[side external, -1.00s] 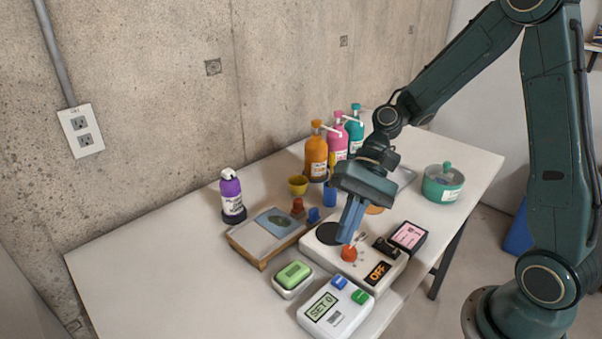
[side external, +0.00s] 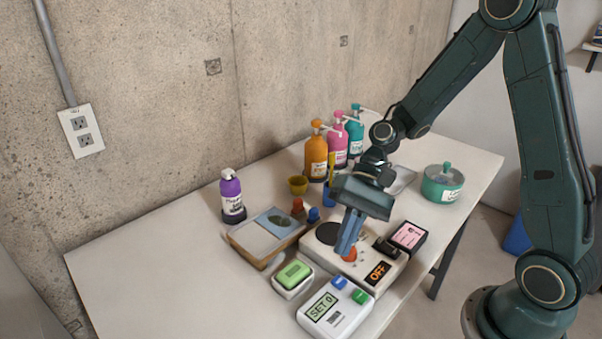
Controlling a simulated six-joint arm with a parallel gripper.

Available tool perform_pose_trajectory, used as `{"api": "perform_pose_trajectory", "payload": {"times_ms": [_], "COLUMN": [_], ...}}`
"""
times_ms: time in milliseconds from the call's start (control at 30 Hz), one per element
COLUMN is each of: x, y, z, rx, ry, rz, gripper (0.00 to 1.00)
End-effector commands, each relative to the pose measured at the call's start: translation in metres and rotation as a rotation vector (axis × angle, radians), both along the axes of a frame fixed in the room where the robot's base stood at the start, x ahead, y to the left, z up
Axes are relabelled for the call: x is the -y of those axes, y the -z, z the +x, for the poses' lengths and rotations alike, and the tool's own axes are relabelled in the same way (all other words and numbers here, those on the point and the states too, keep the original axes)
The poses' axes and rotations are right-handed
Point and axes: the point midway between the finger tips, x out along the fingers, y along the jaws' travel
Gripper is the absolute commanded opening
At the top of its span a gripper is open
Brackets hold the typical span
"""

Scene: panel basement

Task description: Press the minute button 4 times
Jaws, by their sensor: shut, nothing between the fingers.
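A white timer (side external: 333,311) lies near the table's front edge. Its display (side external: 321,308) reads "SET 0". It has a blue button (side external: 339,282) and a green button (side external: 360,297) on its top; any labels on them are too small to read, so I cannot tell which is the minute button. My gripper (side external: 345,252) is shut and empty. It points down over the white device with a red knob (side external: 350,255), behind the timer, and partly covers the knob. It is apart from the timer buttons.
The white device has a dark round plate (side external: 328,233) and an "OFF" display (side external: 378,272). A green block in a white dish (side external: 292,277) lies left of the timer. A wooden tray (side external: 265,240), a purple bottle (side external: 232,196) and pump bottles (side external: 317,157) stand further back. The front left table is clear.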

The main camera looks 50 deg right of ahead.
Motion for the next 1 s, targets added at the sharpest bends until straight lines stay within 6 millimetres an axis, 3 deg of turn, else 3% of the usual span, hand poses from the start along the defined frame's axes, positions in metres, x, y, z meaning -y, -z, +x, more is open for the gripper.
{"api": "perform_pose_trajectory", "payload": {"times_ms": [500,1000], "x": [0.000,0.000], "y": [0.050,0.059], "z": [0.000,0.000], "rx": [-0.003,0.000], "ry": [-0.001,-0.002], "rz": [0.001,0.000], "gripper": [0.00,0.00]}}
